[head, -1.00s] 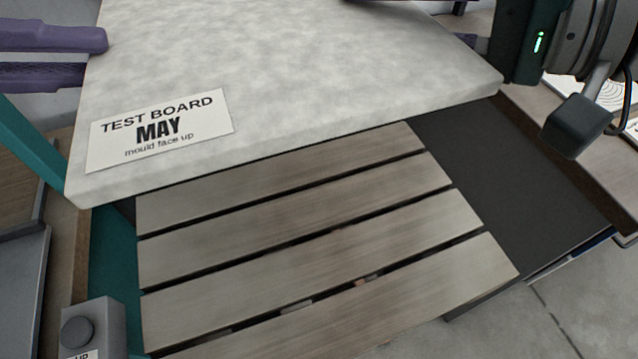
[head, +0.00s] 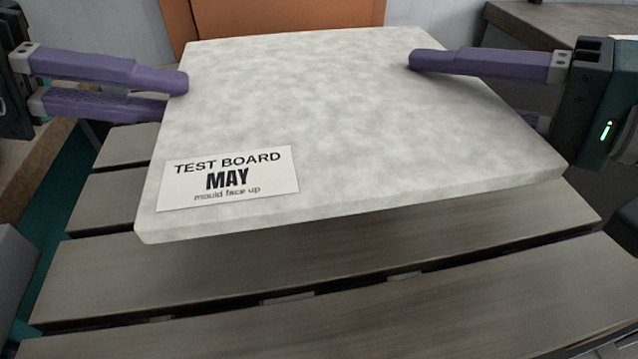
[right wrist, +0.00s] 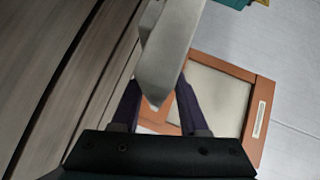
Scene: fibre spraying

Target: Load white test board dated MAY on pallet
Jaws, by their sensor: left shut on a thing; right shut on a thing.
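The white test board (head: 370,120) is a flat mottled slab with a label reading "TEST BOARD MAY mould face up" facing up. It is held level or nearly so above the slatted wooden pallet (head: 350,255). My left gripper (head: 180,95) is shut on the board's left edge, with one purple finger above the other. My right gripper (head: 415,65) is shut on the board at its right side; its upper finger lies over the top face and the lower is mostly hidden. In the right wrist view the board's edge (right wrist: 170,60) sits between the purple fingers.
An orange-brown panel (head: 270,14) stands behind the board; a framed orange-brown panel (right wrist: 255,110) shows in the right wrist view. A grey-brown worktop (head: 570,22) is at the back right. Bare pallet slats show in front of the board.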

